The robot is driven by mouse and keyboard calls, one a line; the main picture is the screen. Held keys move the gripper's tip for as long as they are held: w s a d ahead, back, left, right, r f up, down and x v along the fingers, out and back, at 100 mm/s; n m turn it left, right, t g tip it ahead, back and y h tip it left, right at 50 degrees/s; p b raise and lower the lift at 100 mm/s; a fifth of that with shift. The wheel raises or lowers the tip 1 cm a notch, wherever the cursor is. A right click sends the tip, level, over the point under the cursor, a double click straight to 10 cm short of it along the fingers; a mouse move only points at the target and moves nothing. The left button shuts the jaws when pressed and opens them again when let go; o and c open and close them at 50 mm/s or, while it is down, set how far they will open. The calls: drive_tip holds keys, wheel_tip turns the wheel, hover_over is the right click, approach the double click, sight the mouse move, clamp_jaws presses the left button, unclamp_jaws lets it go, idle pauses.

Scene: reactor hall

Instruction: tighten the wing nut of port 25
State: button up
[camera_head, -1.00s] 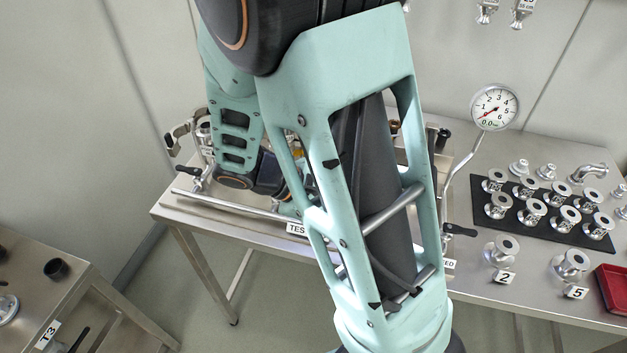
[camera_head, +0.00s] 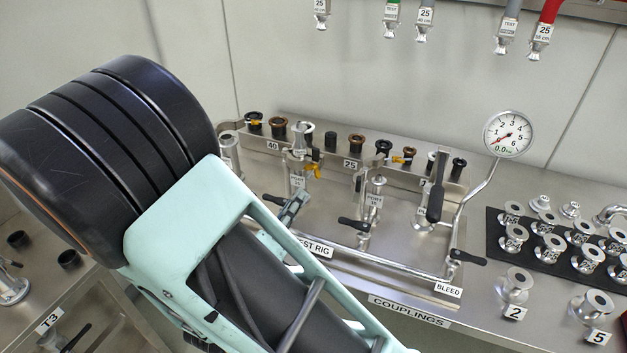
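The test rig (camera_head: 330,262) stands on the steel bench with several upright ports. A middle port (camera_head: 374,200) has a label and a black lever. A right port (camera_head: 428,200) has a black handle standing upright. I cannot tell which port is 25; the "25" plate (camera_head: 351,163) is on the rack behind. My gripper is not identifiable; my arm covers the left side of the rig.
The rack (camera_head: 340,158) holds black and brown fittings and clamps. A pressure gauge (camera_head: 508,134) reads near zero. Flanged couplings stand on a black mat (camera_head: 545,262) at right. Hoses with metal ends, such as the red one (camera_head: 546,20), hang above. A T3 table (camera_head: 25,335) is lower left.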

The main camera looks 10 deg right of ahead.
drive_tip(key=x, duration=0.9)
drive_tip(key=shift+w+d, duration=0.2)
clamp_jaws()
